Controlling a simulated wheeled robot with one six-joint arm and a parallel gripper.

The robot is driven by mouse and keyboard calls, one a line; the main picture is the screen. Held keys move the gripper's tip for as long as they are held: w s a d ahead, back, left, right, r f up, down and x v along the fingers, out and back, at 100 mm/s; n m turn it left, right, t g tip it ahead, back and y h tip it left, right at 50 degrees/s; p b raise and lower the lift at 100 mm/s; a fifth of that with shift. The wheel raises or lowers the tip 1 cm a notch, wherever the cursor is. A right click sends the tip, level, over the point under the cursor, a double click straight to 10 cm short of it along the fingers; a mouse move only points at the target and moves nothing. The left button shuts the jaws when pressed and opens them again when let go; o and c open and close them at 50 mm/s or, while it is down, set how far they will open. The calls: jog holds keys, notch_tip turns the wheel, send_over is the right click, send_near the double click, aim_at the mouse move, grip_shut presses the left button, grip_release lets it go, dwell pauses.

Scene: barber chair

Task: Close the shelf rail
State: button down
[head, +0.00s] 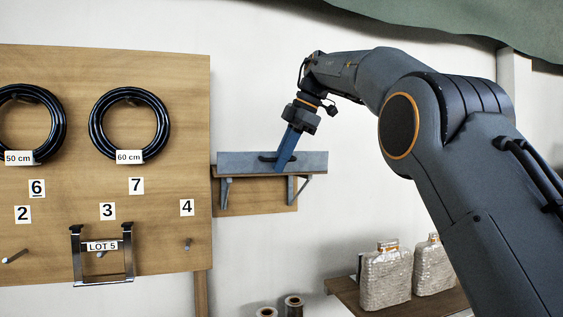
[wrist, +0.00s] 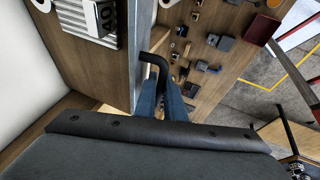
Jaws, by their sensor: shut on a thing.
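The shelf rail (head: 310,161) is a long grey strip along the front of a small wall shelf (head: 250,199) in the head view. It looks upright there. A dark bar handle (head: 265,157) sits on its face. My gripper (head: 281,166) reaches down to this handle with its blue fingers shut on it. In the wrist view the bent black handle (wrist: 156,62) runs into my gripper (wrist: 164,98), and the rail (wrist: 141,45) shows as a pale strip beside it. The gripped part of the handle is hidden by the fingers.
A wooden board (head: 160,204) with hose coils, number labels and a metal holder stands left of the shelf. Wrapped bottles (head: 386,277) stand on a lower shelf (head: 350,294) below right. In the wrist view a ribbed item (wrist: 88,18) lies behind the rail.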

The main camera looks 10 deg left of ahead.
dwell(0.5)
jog(key=c, duration=2.1)
grip_release()
jog(key=shift+a, duration=0.15)
jog(key=shift+s+d+r+b, duration=0.5)
jog(key=shift+d+b, duration=0.45)
jog(key=shift+d, duration=1.25)
jog(key=shift+s+d+r+b, duration=0.45)
jog(key=shift+d+b, duration=0.5)
jog(key=shift+d, duration=1.2)
jog(key=shift+s+d+r+b, duration=0.45)
jog(key=shift+d+b, duration=0.5)
jog(key=shift+d, duration=1.25)
